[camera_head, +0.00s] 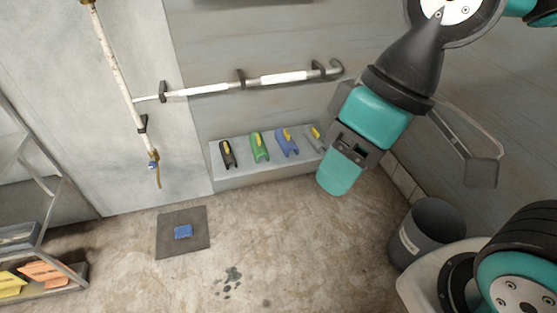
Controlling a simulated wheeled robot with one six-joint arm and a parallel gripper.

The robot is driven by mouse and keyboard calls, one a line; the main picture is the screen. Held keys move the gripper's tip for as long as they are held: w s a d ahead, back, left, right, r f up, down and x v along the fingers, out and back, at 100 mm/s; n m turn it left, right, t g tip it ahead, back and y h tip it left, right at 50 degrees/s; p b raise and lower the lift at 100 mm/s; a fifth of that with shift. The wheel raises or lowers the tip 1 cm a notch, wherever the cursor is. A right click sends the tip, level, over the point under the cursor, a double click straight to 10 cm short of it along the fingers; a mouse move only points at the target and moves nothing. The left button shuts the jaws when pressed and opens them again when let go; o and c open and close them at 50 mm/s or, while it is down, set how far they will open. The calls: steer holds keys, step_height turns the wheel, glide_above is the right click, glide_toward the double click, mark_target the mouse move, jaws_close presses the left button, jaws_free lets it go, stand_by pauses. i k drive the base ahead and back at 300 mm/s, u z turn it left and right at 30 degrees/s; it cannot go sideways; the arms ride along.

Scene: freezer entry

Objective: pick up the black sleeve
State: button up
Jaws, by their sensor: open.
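The black sleeve (228,154) with a yellow part lies at the left end of a low grey ledge (240,180) against the back wall. Beside it, to the right, are a green sleeve (259,146), a blue sleeve (286,142) and a grey sleeve (316,138), each with a yellow part. My gripper (345,165), at the end of my teal and black arm, is open. It is to the right of the row of sleeves, apart from the black one.
A white-gripped rail (285,78) runs along the wall above the ledge. A pipe (118,85) hangs at left. A grey bin (430,228) stands at right, a shelf rack (36,240) at left. The middle floor is clear.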

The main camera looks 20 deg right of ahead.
mark_target(227, 155)
steer(key=z, duration=0.35)
steer(key=i, duration=1.15)
steer(key=u, duration=0.35)
